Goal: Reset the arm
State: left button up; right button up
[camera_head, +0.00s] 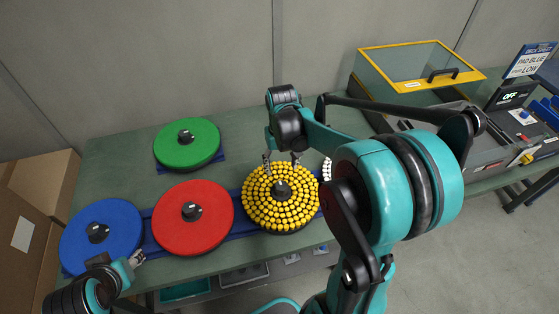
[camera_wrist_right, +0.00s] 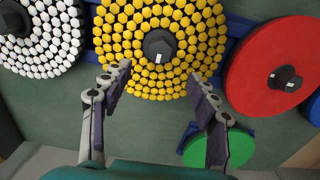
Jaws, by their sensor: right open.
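My right gripper (camera_head: 282,160) is open and empty, fingers down, at the far edge of the disc of yellow pieces (camera_head: 262,212). In the right wrist view my right gripper (camera_wrist_right: 160,76) has its two fingers spread wide, with the yellow disc (camera_wrist_right: 190,75) and its dark central knob (camera_wrist_right: 160,47) beyond them. I cannot tell from these views whether the fingers touch the disc. My left gripper (camera_head: 137,259) is low at the left, beside the blue disc (camera_head: 120,225); its jaws are too small to read.
A red disc (camera_head: 210,230) and a green disc (camera_head: 188,153) lie on the green table (camera_head: 118,167). A disc of white pieces (camera_wrist_right: 40,40) is mostly hidden behind my right arm in the head view. A yellow-rimmed clear bin (camera_head: 385,75) and a control box (camera_head: 510,97) stand at the right.

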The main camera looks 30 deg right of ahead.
jog(key=shift+a, duration=0.1)
jog(key=s+a+r+n+t+b, duration=0.1)
jog(key=s+a+n+t+b, duration=0.1)
jog(key=s+a+t+b, duration=0.2)
jog(key=s+a+t, duration=0.3)
jog(key=s+a, duration=0.3)
jog(key=s, duration=0.1)
jog(key=shift+a+r+n, duration=0.2)
jog(key=shift+r+n, duration=0.1)
jog(key=shift+r, duration=0.05)
